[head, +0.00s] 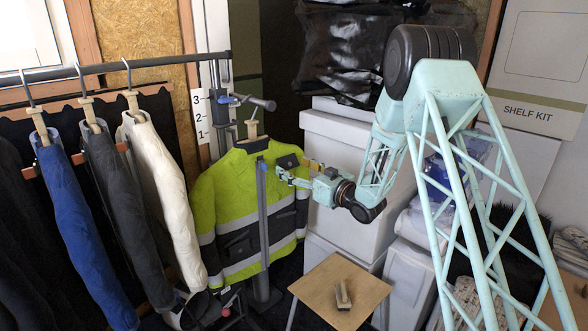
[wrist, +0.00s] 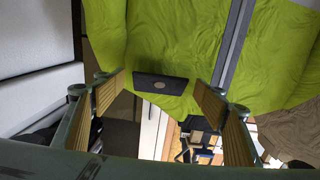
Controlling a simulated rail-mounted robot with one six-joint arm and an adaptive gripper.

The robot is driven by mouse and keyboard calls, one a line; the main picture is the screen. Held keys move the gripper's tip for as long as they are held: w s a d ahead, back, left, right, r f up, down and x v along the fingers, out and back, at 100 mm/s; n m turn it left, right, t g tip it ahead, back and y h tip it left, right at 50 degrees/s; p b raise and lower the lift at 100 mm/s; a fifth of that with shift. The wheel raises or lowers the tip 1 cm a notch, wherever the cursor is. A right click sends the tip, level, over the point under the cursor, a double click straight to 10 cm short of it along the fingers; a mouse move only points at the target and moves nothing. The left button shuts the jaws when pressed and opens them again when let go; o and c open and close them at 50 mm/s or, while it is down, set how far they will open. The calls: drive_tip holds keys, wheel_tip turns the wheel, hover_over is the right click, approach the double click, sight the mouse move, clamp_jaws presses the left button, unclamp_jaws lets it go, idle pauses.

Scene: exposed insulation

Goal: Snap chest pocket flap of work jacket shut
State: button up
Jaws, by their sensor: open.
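The work jacket (head: 235,195) is yellow-green with grey bands and dark patches, and it hangs on a hanger in the middle of the head view. Its dark chest flap (head: 289,161) is on the right side of the chest. In the wrist view the flap (wrist: 160,84) is a small dark panel with a round pale snap, on the yellow-green cloth (wrist: 150,45). My gripper (head: 292,174) is in front of the right chest. In the wrist view its tan-padded fingers (wrist: 160,92) are apart, with the flap between them in the picture. I cannot tell whether they touch.
A grey vertical strip (wrist: 236,40) runs to the right of the flap. Several garments (head: 95,180) hang from a rail (head: 150,62) at left. White boxes (head: 345,150) stand behind my arm. A small wooden table (head: 330,285) with a brush (head: 342,293) is below.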

drive_tip(key=shift+c, duration=0.3)
drive_tip(key=c, duration=0.8)
drive_tip(key=shift+w+a+f+t+y+b, duration=0.25)
drive_tip(key=shift+f+t+y+b, duration=0.3)
drive_tip(key=shift+b, duration=1.7)
drive_tip(key=shift+w+a+f+t+y+b, duration=0.25)
drive_tip(key=shift+t+y+b, duration=0.4)
drive_tip(key=shift+t+y, duration=0.1)
drive_tip(key=shift+f+t+y, duration=0.1)
drive_tip(key=shift+t+y, duration=0.2)
